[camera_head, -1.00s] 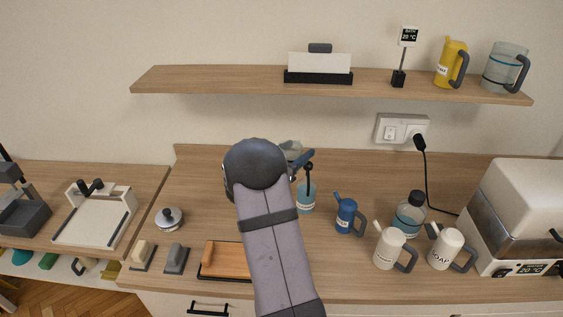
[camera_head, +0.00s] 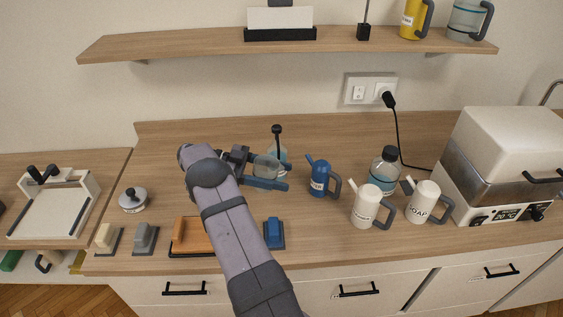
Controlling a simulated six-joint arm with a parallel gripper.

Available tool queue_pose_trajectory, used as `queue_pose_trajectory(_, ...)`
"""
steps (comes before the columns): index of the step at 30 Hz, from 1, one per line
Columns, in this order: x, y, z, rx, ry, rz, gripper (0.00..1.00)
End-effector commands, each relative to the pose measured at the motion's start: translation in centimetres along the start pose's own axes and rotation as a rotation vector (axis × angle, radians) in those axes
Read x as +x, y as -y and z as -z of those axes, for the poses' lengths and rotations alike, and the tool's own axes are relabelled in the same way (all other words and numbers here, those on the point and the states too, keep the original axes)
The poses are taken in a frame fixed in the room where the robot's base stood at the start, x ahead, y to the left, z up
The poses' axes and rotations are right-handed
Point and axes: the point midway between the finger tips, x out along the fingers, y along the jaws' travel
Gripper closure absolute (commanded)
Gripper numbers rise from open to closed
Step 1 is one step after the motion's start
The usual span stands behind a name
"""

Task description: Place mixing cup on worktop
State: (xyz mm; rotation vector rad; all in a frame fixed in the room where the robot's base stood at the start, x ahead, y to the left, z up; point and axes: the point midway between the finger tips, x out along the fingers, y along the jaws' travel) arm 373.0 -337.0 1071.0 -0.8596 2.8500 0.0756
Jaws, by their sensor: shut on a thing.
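A small clear grey cup, which looks like the mixing cup (camera_head: 265,167), is between the fingers of my gripper (camera_head: 266,174). My gripper is shut on it, with a blue finger along its near side. The cup looks roughly upright over the middle of the wooden worktop (camera_head: 330,135). I cannot tell whether its base touches the wood. My forearm comes up from the bottom and covers part of the worktop left of the cup.
A clear jar with a black-knobbed stick (camera_head: 278,152) stands close behind the cup. A blue jug (camera_head: 320,180) is to its right, then two white jugs (camera_head: 367,205) and a black-capped bottle (camera_head: 385,172). A blue block (camera_head: 273,233) lies in front. The back left worktop is clear.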

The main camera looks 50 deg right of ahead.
Motion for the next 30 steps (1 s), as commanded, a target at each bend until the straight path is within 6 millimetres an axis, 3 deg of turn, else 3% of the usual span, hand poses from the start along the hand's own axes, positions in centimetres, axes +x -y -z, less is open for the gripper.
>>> queue_pose_trajectory(1,0.4,0.1,-1.7,0.002,0.001,-0.004,0.69)
queue_pose_trajectory(3,0.8,0.2,-2.7,0.002,0.003,-0.005,0.69)
queue_pose_trajectory(12,2.8,2.6,-5.6,-0.003,0.012,0.040,0.69)
queue_pose_trajectory(14,3.4,3.5,-5.6,-0.007,0.014,0.062,0.69)
queue_pose_trajectory(21,4.2,6.7,-2.5,-0.028,0.024,0.160,0.69)
queue_pose_trajectory(30,4.3,7.8,-1.6,-0.036,0.027,0.195,0.69)
